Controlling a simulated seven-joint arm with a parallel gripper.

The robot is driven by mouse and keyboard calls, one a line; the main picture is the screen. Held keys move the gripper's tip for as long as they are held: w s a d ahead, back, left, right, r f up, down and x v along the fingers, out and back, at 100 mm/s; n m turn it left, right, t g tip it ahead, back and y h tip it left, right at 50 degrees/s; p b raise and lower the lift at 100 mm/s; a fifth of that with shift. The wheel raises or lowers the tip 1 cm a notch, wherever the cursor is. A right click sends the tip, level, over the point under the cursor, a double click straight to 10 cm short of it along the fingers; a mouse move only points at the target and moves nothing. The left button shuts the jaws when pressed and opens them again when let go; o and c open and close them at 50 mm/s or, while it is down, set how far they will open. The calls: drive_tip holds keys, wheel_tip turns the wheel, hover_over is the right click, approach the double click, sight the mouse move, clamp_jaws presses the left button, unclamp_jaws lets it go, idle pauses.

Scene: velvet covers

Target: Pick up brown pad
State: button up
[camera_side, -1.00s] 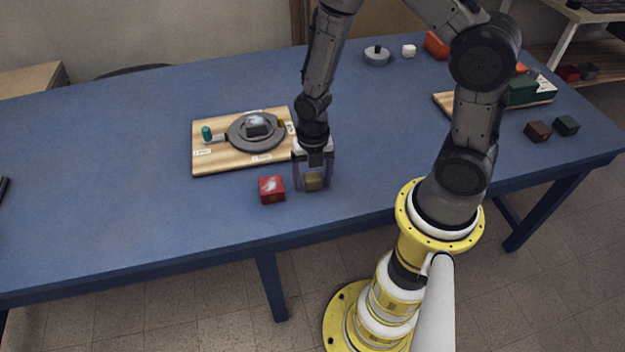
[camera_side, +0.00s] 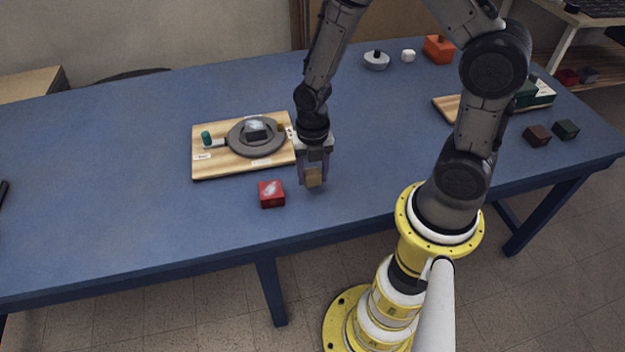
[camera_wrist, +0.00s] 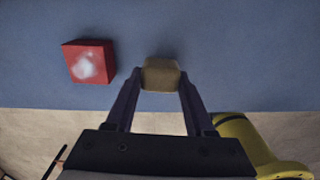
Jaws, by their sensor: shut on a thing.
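The brown pad (camera_side: 313,178) is a small tan-brown block near the table's front edge. My gripper (camera_side: 313,181) points down over it with a finger on each side, shut on the pad. In the wrist view the brown pad (camera_wrist: 161,74) sits between the tips of the two dark fingers of my gripper (camera_wrist: 160,88). I cannot tell for sure whether a gap lies between the pad and the table.
A red block (camera_side: 271,194) with a pale patch lies just left of the pad. A wooden board (camera_side: 210,168) with a grey disc (camera_side: 240,138) lies behind it. A dark brown block (camera_side: 537,135) and a dark green block (camera_side: 566,129) are at the right.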

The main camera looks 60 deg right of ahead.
drive_tip(key=s+r, duration=1)
drive_tip(key=s, duration=0.4)
drive_tip(key=shift+a, duration=0.1)
